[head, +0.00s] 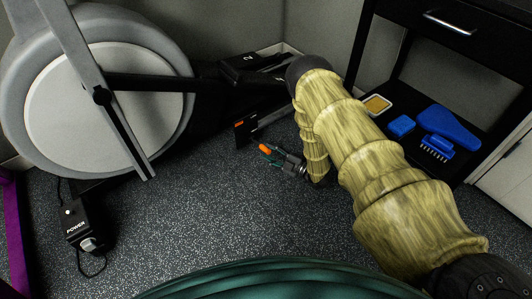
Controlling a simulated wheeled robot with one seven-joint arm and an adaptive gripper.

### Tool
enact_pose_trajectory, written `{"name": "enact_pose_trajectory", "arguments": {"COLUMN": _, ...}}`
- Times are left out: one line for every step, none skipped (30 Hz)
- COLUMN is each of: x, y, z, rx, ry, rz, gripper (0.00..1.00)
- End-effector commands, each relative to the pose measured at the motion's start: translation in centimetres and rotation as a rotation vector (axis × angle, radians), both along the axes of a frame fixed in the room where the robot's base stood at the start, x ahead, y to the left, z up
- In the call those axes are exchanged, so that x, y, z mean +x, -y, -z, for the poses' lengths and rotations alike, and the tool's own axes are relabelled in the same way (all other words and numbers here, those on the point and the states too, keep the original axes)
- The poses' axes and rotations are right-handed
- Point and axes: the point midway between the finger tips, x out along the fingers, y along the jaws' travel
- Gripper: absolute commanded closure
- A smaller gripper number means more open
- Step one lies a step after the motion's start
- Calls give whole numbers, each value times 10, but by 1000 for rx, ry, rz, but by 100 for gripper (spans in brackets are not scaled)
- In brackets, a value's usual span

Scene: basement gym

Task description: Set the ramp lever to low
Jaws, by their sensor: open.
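The exercise machine (185,88) has a big grey wheel at left and a low black rear section running to the back corner. I cannot clearly identify the ramp lever. A small dark block with an orange patch (240,126) sits low on the machine's near side, beside a grey bar, and may belong to it. My gripper (267,151) hangs low over the floor, just right of and nearer than that block, pointing left. It is open, with an orange piece and dark teal parts at its end. It looks empty and apart from the block. Lever markings are too small to read.
A black power box (76,222) with a cable stands on the speckled floor (200,210) at left. A dark shelf unit (392,86) at right holds a blue brush (436,147), another blue item (401,126) and a yellow-topped tin (377,104). The middle floor is clear.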

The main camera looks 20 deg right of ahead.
Motion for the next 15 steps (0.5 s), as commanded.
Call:
{"name": "enact_pose_trajectory", "arguments": {"x": 6, "y": -5, "z": 2, "rx": 0, "ry": 2, "rz": -2, "gripper": 57}}
{"name": "enact_pose_trajectory", "arguments": {"x": 9, "y": -7, "z": 2, "rx": -1, "ry": 0, "rz": -1, "gripper": 57}}
{"name": "enact_pose_trajectory", "arguments": {"x": 12, "y": -10, "z": 2, "rx": 0, "ry": 0, "rz": -2, "gripper": 57}}
{"name": "enact_pose_trajectory", "arguments": {"x": 14, "y": -11, "z": 2, "rx": 0, "ry": 0, "rz": -2, "gripper": 57}}
{"name": "enact_pose_trajectory", "arguments": {"x": 16, "y": -13, "z": 2, "rx": 0, "ry": 0, "rz": -2, "gripper": 57}}
{"name": "enact_pose_trajectory", "arguments": {"x": 18, "y": -14, "z": 2, "rx": -1, "ry": 0, "rz": -1, "gripper": 57}}
{"name": "enact_pose_trajectory", "arguments": {"x": 19, "y": -15, "z": 1, "rx": -1, "ry": 0, "rz": -1, "gripper": 57}}
{"name": "enact_pose_trajectory", "arguments": {"x": 20, "y": -16, "z": 1, "rx": -1, "ry": 0, "rz": -1, "gripper": 57}}
{"name": "enact_pose_trajectory", "arguments": {"x": 22, "y": -17, "z": 1, "rx": -1, "ry": 0, "rz": -1, "gripper": 57}}
{"name": "enact_pose_trajectory", "arguments": {"x": 22, "y": -18, "z": 0, "rx": -1, "ry": 0, "rz": -1, "gripper": 57}}
{"name": "enact_pose_trajectory", "arguments": {"x": 23, "y": -18, "z": 0, "rx": -1, "ry": -1, "rz": -1, "gripper": 57}}
{"name": "enact_pose_trajectory", "arguments": {"x": 23, "y": -18, "z": 0, "rx": -1, "ry": -1, "rz": -1, "gripper": 57}}
{"name": "enact_pose_trajectory", "arguments": {"x": 23, "y": -18, "z": 0, "rx": -1, "ry": -1, "rz": -1, "gripper": 57}}
{"name": "enact_pose_trajectory", "arguments": {"x": 23, "y": -18, "z": 0, "rx": -1, "ry": -1, "rz": -1, "gripper": 57}}
{"name": "enact_pose_trajectory", "arguments": {"x": 23, "y": -18, "z": 0, "rx": -1, "ry": -1, "rz": -1, "gripper": 57}}
